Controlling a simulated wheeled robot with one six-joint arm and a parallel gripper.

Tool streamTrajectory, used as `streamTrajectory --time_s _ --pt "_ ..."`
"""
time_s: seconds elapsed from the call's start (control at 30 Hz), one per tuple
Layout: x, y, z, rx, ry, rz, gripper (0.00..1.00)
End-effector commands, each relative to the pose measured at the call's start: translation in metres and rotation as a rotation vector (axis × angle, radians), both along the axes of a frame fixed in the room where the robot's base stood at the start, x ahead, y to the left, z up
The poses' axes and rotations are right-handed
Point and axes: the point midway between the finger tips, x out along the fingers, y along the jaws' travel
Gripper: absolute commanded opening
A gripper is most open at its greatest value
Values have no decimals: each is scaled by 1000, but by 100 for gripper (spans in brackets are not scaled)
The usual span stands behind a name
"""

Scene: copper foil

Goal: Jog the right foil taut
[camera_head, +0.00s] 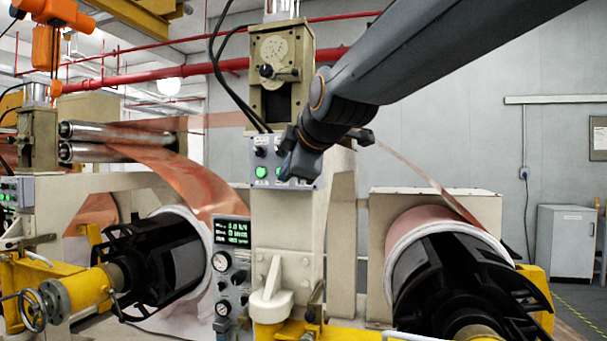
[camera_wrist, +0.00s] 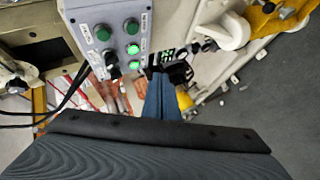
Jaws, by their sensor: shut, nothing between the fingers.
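The grey control box (camera_head: 262,160) sits on the middle post of the machine. It has dark knobs and green lit buttons, and it also shows in the wrist view (camera_wrist: 119,13) with two lit green buttons and two dark green ones. My gripper (camera_head: 287,176) is in front of the box's right part and hides some of its controls. In the wrist view my gripper's fingers (camera_wrist: 159,78) are shut and empty, just right of the box's lower edge; contact cannot be told. The right foil (camera_head: 420,173) runs down as a thin copper strip to the right roll (camera_head: 433,222); my arm hides its upper part.
The left foil (camera_head: 185,175) hangs in a broad curve from steel rollers (camera_head: 95,152) towards the left roll. A panel with a green display (camera_head: 238,232) and gauges stands below the control box. Yellow machine parts (camera_head: 75,290) are at the lower left.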

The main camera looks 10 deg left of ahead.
Motion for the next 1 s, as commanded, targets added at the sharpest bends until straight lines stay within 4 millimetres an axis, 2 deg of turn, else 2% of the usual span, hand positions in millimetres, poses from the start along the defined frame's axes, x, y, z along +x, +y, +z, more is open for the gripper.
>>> streamTrajectory --time_s 0.27,0.8,1.0 --pt "7 -1 -2 1 2 -4 0" --pt "72 -6 -4 1 2 -4 0" --pt "85 -7 -2 0 1 -3 0"
